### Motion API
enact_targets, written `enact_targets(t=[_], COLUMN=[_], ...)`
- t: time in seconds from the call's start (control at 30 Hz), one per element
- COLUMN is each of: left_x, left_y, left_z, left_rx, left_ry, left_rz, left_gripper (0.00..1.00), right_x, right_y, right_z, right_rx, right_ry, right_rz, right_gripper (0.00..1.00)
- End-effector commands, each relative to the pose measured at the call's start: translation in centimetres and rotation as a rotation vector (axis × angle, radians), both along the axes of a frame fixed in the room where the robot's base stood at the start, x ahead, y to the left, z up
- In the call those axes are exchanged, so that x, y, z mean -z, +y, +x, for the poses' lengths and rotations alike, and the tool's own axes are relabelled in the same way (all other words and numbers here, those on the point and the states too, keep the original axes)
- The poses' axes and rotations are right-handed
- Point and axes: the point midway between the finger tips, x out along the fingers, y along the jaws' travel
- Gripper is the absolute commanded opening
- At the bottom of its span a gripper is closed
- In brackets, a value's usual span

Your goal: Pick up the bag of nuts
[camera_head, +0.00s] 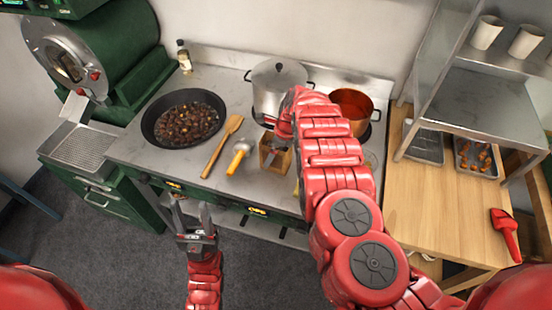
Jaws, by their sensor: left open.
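A small brown open-topped holder (266,156), which may be the paper bag, stands near the front of the steel counter; its contents cannot be made out. My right arm reaches over the counter, and my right gripper (278,146) is at this brown holder, mostly hidden by its own wrist. Whether its fingers touch or grip it cannot be told. My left gripper (192,212) is open and empty, in front of the counter's front edge and left of the brown holder. Dark brown nuts (187,122) lie in a black pan (150,130) on the counter's left part.
A wooden spatula (221,148) and a yellow-handled scoop (237,160) lie between pan and holder. A lidded steel pot (277,85) and an orange-red pot (357,105) stand behind. A green roaster (115,50) is at left. A wooden table (430,215) with metal shelving is at right.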

Motion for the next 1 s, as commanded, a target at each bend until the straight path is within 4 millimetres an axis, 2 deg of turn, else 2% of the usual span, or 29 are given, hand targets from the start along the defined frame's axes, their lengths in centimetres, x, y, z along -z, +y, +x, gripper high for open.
enact_targets(t=[0.07, 0.1, 0.5, 0.6, 1.0], left_x=[0.01, 0.01, 0.01, 0.0, -0.1], left_y=[0.0, 0.0, 0.0, 0.0, 0.01], left_z=[0.0, 0.0, 0.0, 0.0, 0.0], left_rx=[0.0, 0.0, 0.0, 0.0, 0.0], left_ry=[0.0, 0.0, 0.0, 0.0, 0.0], left_rz=[0.0, 0.0, 0.0, 0.0, 0.0], left_gripper=[0.5, 0.5, 0.5, 0.5, 0.5], right_x=[-0.01, 0.0, 0.0, -0.01, -0.48], right_y=[-0.02, -0.01, -0.04, -0.04, -0.56], right_z=[0.0, 0.01, -0.01, 0.01, 0.2], right_rx=[0.0, 0.0, 0.0, 0.0, 0.001], right_ry=[0.0, 0.0, 0.0, 0.0, -0.001], right_rz=[0.0, 0.0, 0.0, 0.0, 0.001], right_gripper=[1.0, 0.96, 0.24, 0.1, 0.1])
